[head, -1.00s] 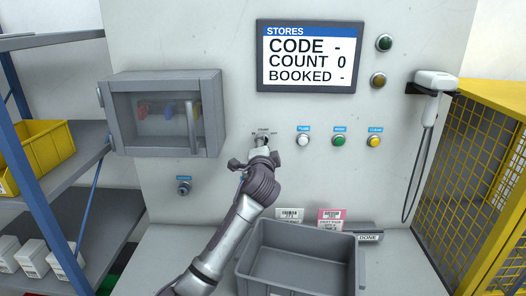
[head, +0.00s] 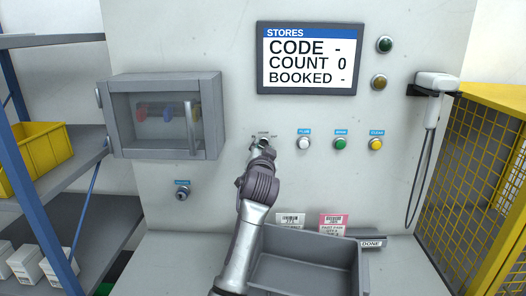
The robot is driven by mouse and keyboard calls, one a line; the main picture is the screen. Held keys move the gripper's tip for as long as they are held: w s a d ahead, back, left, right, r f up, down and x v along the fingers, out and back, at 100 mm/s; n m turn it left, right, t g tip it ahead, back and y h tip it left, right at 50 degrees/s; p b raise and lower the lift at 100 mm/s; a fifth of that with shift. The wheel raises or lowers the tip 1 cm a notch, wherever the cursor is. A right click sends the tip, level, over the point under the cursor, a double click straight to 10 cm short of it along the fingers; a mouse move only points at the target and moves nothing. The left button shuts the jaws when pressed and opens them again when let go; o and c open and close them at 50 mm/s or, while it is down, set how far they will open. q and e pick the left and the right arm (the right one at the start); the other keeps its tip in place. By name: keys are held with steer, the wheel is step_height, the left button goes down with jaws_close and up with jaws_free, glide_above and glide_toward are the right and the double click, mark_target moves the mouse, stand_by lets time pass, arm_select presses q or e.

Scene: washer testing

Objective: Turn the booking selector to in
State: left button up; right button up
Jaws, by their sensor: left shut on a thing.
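The booking selector (head: 264,137) is on the grey panel below and left of the stores screen (head: 310,58). Its small label shows just above, but the knob is mostly hidden behind my gripper. My left gripper (head: 262,144) is at the panel, shut on the selector. Which way the selector points cannot be read. The screen shows CODE -, COUNT 0 and BOOKED -. My right gripper is not in view.
White (head: 303,143), green (head: 340,143) and yellow (head: 376,144) buttons sit right of the selector. A clear-fronted cabinet (head: 165,115) juts out on the left. A grey bin (head: 300,280) stands below, and a scanner (head: 436,83) hangs at right.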

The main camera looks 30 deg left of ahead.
arm_select(q)
steer(key=shift+f, duration=0.15)
stand_by(0.4)
steer(key=o, duration=1.1)
steer(key=shift+o, duration=0.2)
steer(key=shift+s, duration=0.1)
steer(key=v, duration=1.2)
